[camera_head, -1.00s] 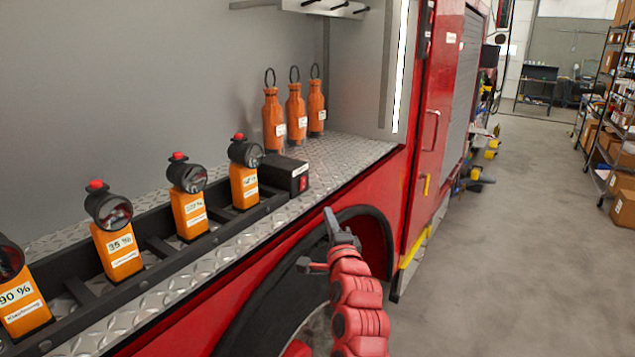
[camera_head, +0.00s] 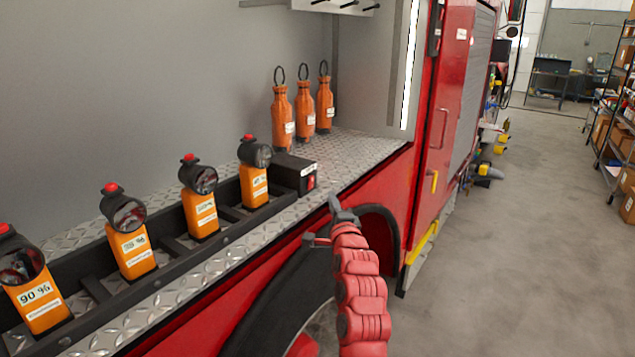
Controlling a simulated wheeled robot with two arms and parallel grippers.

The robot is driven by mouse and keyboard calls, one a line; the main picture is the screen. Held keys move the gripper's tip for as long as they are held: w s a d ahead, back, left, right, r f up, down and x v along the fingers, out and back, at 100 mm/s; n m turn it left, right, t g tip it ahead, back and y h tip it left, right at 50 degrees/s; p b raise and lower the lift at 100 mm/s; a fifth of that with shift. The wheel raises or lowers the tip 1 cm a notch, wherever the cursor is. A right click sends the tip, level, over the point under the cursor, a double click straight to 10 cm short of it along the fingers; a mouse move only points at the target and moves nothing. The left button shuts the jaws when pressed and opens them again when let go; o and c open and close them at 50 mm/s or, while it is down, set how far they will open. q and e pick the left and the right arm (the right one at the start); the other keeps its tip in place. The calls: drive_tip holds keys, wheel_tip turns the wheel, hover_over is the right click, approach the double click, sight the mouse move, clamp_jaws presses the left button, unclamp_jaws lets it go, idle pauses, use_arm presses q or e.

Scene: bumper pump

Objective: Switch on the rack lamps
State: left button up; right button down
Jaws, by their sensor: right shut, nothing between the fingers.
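Several orange lamps with black heads and red top buttons stand in a black rack (camera_head: 88,331) on the truck's shelf. The nearest lamp (camera_head: 35,300) reads 90 %; behind it are a second (camera_head: 132,250), a third (camera_head: 200,210) and a fourth lamp (camera_head: 255,183). I cannot tell whether any lamp is lit. A black box (camera_head: 290,172) with a red switch (camera_head: 311,182) sits at the rack's far end. My right gripper (camera_head: 335,208) is shut and empty, in front of the shelf edge, nearer than the box and apart from it. My left gripper is out of view.
Three orange bottle-shaped things (camera_head: 305,107) with rings stand on the shelf (camera_head: 355,150) behind the box. The red truck side and a wheel (camera_head: 275,310) lie below the shelf edge. Open floor (camera_head: 520,250) is on the right, with a stocked shelf rack (camera_head: 615,120) beyond.

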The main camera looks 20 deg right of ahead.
sight(314, 179)
drive_tip(key=w, duration=0.1)
drive_tip(key=w+p, duration=0.1)
drive_tip(key=w, duration=0.1)
drive_tip(key=shift+w+d+r+p, duration=0.3)
drive_tip(key=shift+w+r, duration=0.05)
drive_tip(key=shift+w, duration=0.05)
drive_tip(key=shift+w+a+r+p, duration=0.25)
drive_tip(key=shift+w+a+p, duration=0.55)
drive_tip(key=shift+w+a, duration=0.25)
drive_tip(key=shift+w+a+f, duration=0.1)
drive_tip(key=shift+w+a, duration=0.1)
drive_tip(key=shift+w, duration=0.2)
drive_tip(key=shift+w+a+b, duration=0.1)
drive_tip(key=shift+b, duration=0.4)
drive_tip(key=shift+r+n, duration=0.25)
drive_tip(key=shift+n, duration=0.05)
drive_tip(key=shift+f, duration=0.1)
